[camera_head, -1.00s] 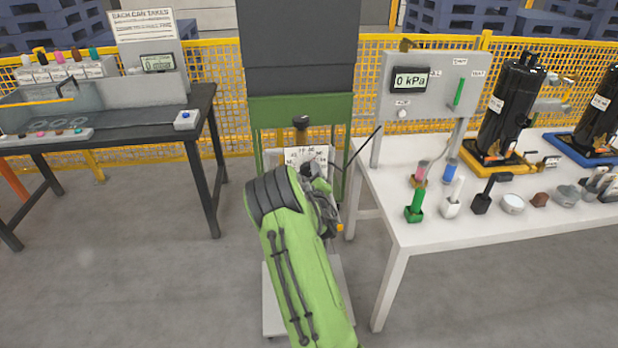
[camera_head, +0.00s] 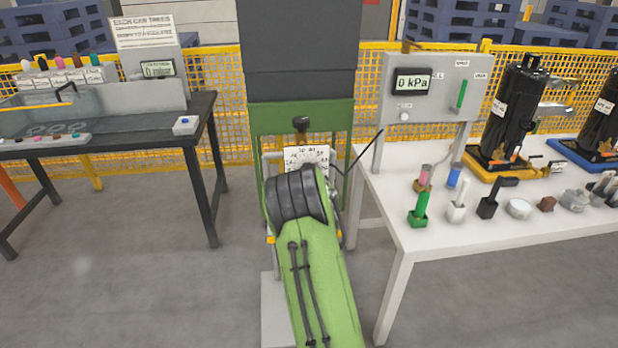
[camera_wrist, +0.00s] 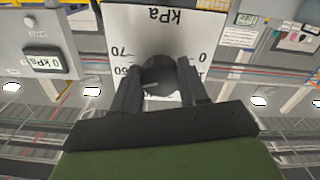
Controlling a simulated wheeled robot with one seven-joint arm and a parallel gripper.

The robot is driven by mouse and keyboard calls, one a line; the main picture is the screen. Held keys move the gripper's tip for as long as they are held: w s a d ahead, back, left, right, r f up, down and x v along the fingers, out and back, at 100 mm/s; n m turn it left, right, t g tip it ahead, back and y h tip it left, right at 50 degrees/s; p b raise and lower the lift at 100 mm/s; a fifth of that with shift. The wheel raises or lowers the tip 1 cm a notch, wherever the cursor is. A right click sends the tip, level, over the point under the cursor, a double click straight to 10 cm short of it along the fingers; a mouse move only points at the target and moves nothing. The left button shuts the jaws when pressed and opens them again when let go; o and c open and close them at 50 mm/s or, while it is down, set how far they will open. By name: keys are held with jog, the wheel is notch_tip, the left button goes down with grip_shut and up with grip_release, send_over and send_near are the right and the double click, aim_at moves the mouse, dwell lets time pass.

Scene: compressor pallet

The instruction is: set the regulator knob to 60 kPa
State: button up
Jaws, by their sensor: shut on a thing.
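The regulator's white dial plate (camera_wrist: 157,30) shows upside down in the wrist view, with "kPa", 70 and 0 readable and other numbers partly covered. The dark round knob (camera_wrist: 160,72) sits in front of it. My gripper (camera_wrist: 158,82) is shut on the knob, one finger on each side. I cannot read where the knob points. In the head view, the dial plate (camera_head: 306,155) shows above my green arm, which hides the knob and my gripper. The pressure display (camera_head: 412,82) reads 0 kPa.
A white table (camera_head: 400,215) with small containers and black cylinders stands to the right. A dark workbench (camera_head: 200,110) stands to the left. A yellow mesh fence (camera_head: 225,85) runs behind.

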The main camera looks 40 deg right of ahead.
jog(key=shift+s+f, duration=0.1)
jog(key=shift+f, duration=0.25)
jog(key=o, duration=1.1)
jog(key=shift+r, duration=0.15)
jog(key=shift+c, duration=0.2)
jog(key=shift+r, duration=0.1)
jog(key=b+v, duration=0.8)
jog(key=v, duration=0.7)
jog(key=shift+s+a, duration=0.2)
jog(key=shift+a, duration=0.1)
